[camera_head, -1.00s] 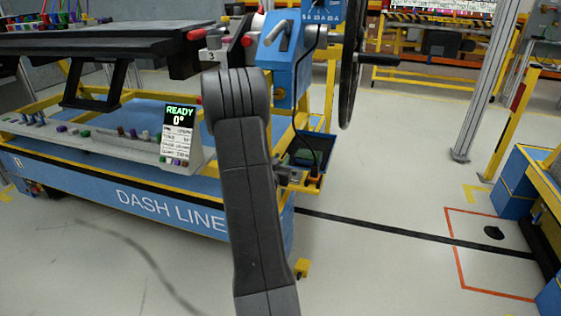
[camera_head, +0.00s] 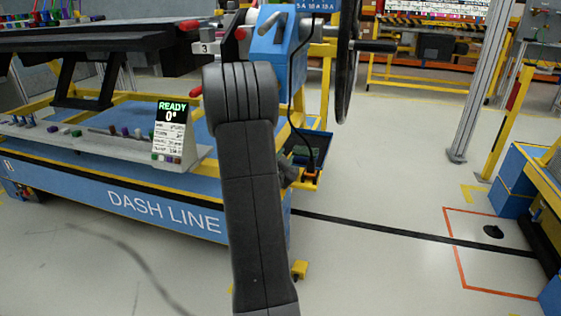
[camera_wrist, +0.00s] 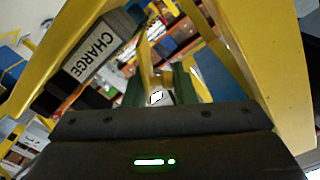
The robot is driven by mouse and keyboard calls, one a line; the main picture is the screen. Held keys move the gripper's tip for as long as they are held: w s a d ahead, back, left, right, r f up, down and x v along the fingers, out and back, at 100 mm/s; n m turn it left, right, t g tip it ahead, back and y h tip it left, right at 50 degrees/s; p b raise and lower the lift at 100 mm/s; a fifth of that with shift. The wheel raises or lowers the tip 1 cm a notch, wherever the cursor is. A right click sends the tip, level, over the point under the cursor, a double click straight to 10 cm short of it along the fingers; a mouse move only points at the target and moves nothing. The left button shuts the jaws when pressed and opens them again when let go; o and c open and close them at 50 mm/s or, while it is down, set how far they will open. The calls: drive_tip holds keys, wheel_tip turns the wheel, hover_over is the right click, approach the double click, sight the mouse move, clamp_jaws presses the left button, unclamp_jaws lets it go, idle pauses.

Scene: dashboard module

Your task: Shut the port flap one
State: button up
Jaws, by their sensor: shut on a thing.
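In the wrist view my gripper (camera_wrist: 158,97) shows its dark body with a green light at the bottom. Its dark green finger pads are closed on a small pale piece (camera_wrist: 156,97) between them. I cannot tell whether this piece is part of port flap one. A dark block with a white CHARGE label (camera_wrist: 92,52) is at upper left, beside the fingers. In the head view my arm covers the middle, and my gripper and the flap are hidden behind it.
A blue and yellow bench marked DASH LINE (camera_head: 165,212) carries a READY screen (camera_head: 170,128). A blue box (camera_head: 277,50) and a large dark wheel (camera_head: 347,62) stand behind my arm.

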drive_tip(key=m, duration=0.1)
drive_tip(key=d+m, duration=0.1)
drive_tip(key=m, duration=0.1)
drive_tip(key=shift+s+d+f, duration=0.1)
drive_tip(key=shift+s+f, duration=0.1)
drive_tip(key=shift+f, duration=0.15)
drive_tip(key=shift+s+d+f+m, duration=0.1)
drive_tip(key=shift+d+f+m, duration=0.1)
drive_tip(key=shift+m, duration=0.7)
drive_tip(key=shift+s+d+f+m, duration=0.1)
drive_tip(key=shift+d+f+m, duration=0.1)
drive_tip(key=shift+m, duration=0.7)
drive_tip(key=shift+w, duration=0.1)
drive_tip(key=o, duration=0.9)
drive_tip(key=shift+f, duration=0.2)
